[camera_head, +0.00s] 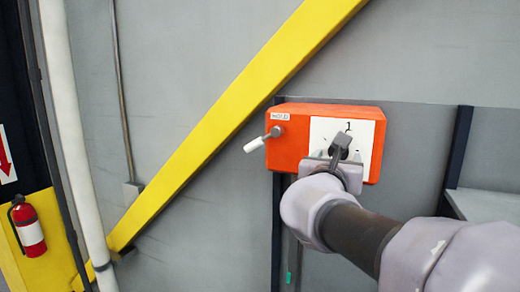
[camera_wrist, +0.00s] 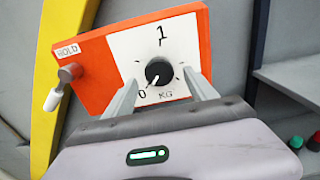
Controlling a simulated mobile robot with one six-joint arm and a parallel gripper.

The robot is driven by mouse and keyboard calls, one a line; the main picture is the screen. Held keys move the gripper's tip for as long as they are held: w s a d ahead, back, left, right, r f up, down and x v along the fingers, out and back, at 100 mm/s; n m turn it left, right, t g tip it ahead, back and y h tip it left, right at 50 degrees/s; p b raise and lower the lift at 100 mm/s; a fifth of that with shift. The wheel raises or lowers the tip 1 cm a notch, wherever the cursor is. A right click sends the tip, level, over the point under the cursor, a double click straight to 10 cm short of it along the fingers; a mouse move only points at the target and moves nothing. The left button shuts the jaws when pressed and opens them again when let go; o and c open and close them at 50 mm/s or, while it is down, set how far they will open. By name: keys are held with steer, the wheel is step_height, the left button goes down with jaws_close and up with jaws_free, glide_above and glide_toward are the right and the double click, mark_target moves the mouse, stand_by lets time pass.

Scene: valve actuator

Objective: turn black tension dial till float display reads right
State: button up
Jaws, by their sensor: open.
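The black tension dial (camera_wrist: 160,71) sits on a white plate (camera_wrist: 140,50) on the front of an orange box (camera_wrist: 90,72). The plate reads 1 at the top, 0 at lower left and KG below. The dial's white mark points to the lower left, toward the 0. My gripper (camera_wrist: 160,77) is open, with one finger on each side of the dial in the picture; contact cannot be told. In the head view my gripper (camera_head: 338,160) is in front of the box's white plate and hides the dial's surroundings. I see no separate float display.
A lever with a white handle (camera_head: 256,144) sticks out at the box's left, beside a HOLD label (camera_head: 280,116). A yellow diagonal beam (camera_head: 215,135) crosses the grey wall. A red fire extinguisher (camera_head: 28,228) hangs far left. Green and red buttons (camera_wrist: 305,143) are at lower right.

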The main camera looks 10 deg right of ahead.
mark_target(331, 150)
steer(key=x, duration=0.3)
steer(key=c, duration=1.4)
